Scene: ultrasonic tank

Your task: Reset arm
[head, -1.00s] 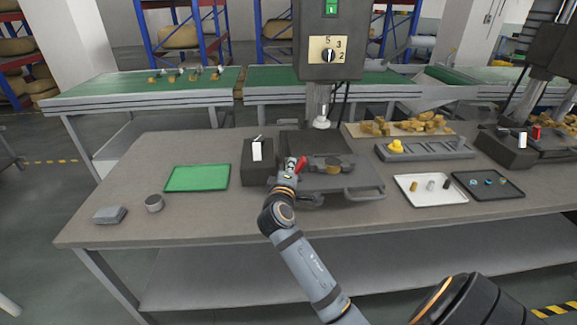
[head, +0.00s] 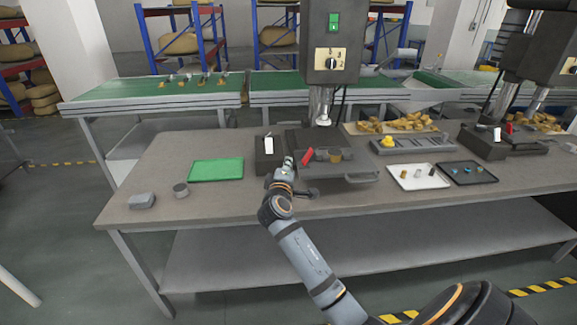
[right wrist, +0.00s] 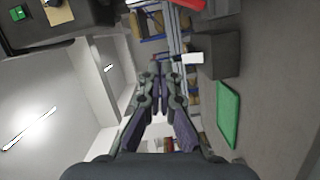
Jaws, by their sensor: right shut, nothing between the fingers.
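My right arm reaches up from the bottom of the head view. Its gripper (head: 287,163) is in front of the drill-press base, just left of a red-handled part (head: 307,156). In the right wrist view the two fingers (right wrist: 161,72) are together with nothing between them. I cannot tell from the head view how far the gripper is from the vise-like fixture (head: 340,178). My left gripper does not show.
A black box with a white switch (head: 268,145) stands by the gripper. The drill-press head (head: 333,40) hangs above. A green tray (head: 216,169), grey block (head: 142,201), small cup (head: 180,190) and white tray (head: 418,176) lie on the table (head: 150,165).

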